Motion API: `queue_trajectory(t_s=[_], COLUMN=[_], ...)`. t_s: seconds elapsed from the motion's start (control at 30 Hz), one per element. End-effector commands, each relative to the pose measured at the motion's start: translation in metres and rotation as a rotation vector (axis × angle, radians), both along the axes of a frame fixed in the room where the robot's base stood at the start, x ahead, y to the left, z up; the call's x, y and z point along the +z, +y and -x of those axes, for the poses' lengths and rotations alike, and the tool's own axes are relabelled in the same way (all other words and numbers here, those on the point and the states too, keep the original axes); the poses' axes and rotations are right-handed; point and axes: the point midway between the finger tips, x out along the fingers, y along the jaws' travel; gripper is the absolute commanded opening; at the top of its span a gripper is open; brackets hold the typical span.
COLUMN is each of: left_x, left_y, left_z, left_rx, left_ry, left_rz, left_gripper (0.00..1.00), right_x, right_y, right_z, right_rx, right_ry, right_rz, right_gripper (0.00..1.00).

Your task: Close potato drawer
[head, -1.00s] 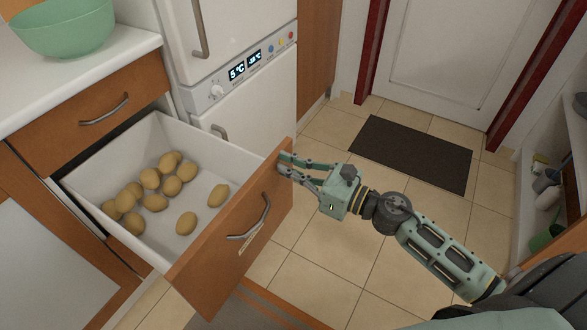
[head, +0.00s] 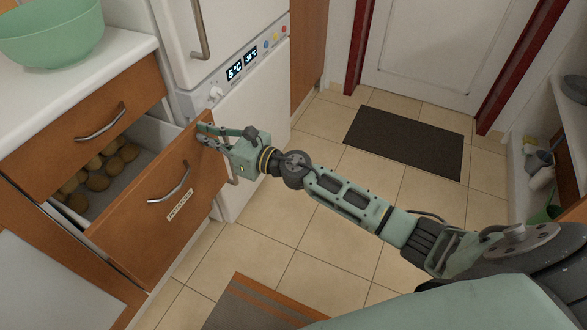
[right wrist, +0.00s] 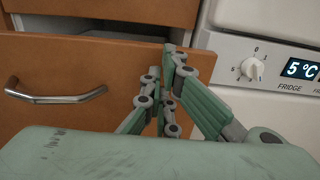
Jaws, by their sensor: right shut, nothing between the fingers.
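The potato drawer (head: 150,215) has a wooden front with a metal handle and a label, and it stands partly open below another drawer (head: 85,120). Several potatoes (head: 98,180) lie inside its white box, partly hidden by the front and the upper drawer. My right gripper (head: 203,133) is shut and empty, with its fingertips at the upper right edge of the drawer front. In the right wrist view the gripper (right wrist: 170,55) is against the right end of the drawer front (right wrist: 90,75), right of the handle. My left gripper is not in view.
A white fridge (head: 245,130) with a display and knob stands right of the drawer. A green bowl (head: 50,35) sits on the counter (head: 130,42). A dark mat (head: 405,142) lies on the tiled floor before a white door. Shelves are at the far right.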

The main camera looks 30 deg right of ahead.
Motion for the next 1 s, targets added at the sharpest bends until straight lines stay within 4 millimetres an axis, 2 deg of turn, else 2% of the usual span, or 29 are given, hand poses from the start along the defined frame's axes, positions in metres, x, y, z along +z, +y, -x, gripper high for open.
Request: queue_trajectory(t_s=[0.2,0.43,0.7,1.0], left_x=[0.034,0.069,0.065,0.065], left_y=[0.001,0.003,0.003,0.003], left_z=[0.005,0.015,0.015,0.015], left_rx=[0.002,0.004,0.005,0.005], left_ry=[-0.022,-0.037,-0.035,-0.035], left_rz=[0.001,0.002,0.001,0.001], left_gripper=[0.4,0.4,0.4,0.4], right_x=[-0.001,-0.002,-0.001,0.0], right_y=[0.028,0.05,0.06,0.06], right_z=[-0.037,-0.064,-0.076,-0.077], right_rx=[0.0,0.0,0.0,0.0], right_ry=[-0.003,-0.001,0.001,0.0], right_rz=[0.0,0.0,-0.001,0.0], right_gripper=[0.0,0.0,0.0,0.0])
